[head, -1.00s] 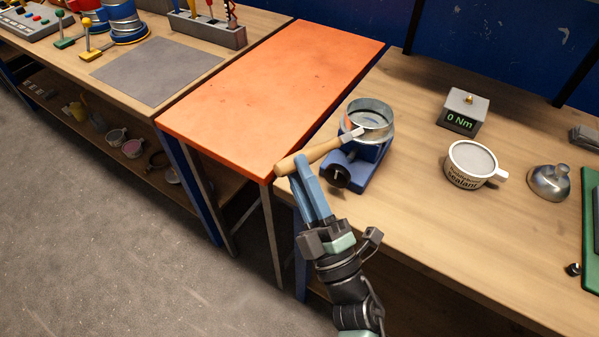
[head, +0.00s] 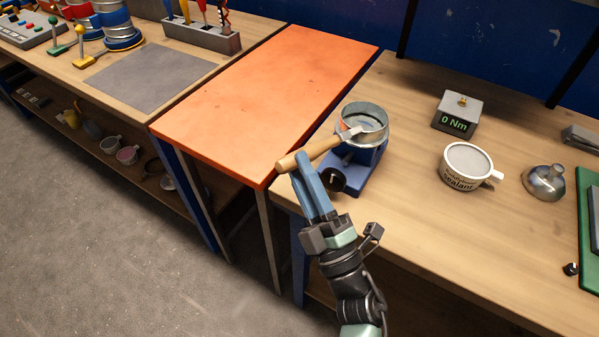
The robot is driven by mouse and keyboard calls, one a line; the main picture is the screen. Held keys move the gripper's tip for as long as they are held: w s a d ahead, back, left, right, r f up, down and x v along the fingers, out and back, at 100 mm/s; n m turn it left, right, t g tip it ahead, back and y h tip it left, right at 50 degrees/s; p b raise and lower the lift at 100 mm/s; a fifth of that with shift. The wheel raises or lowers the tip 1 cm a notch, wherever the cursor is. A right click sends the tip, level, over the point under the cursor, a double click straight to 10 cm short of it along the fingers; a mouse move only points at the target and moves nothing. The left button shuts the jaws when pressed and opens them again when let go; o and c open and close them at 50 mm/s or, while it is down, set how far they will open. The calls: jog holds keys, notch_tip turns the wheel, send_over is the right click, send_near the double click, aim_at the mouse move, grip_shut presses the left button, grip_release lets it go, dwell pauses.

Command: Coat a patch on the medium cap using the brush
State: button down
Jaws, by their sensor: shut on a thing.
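The brush (head: 322,147) has a light wooden handle and a metal ferrule. My gripper (head: 304,164) is shut on its handle. The brush points up and right, its head at the near left rim of a round metal cap (head: 366,116). I take this for the medium cap; it sits in a blue vise-like holder (head: 366,164) with a dark knob. Whether the bristles touch the cap cannot be told, and no coated patch can be made out. A white cup of sealant (head: 460,181) with a handle stands to the right on the wooden bench.
An orange-topped table (head: 270,95) lies left of the wooden bench (head: 420,215). A grey box reading 0 Nm (head: 456,115) stands behind the sealant. A metal funnel-like part (head: 544,183) and a green mat (head: 590,225) are at right. The bench front is clear.

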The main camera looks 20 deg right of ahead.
notch_tip(320, 180, down, 4)
jog(key=b, duration=0.4)
notch_tip(320, 180, up, 4)
jog(key=p, duration=0.3)
jog(key=shift+a, duration=0.1)
dwell(0.4)
jog(key=shift+s+a, duration=0.1)
jog(key=shift+s+a, duration=0.9)
jog(key=shift+a, duration=0.25)
jog(key=shift+s+a, duration=0.9)
jog(key=shift+a, duration=0.25)
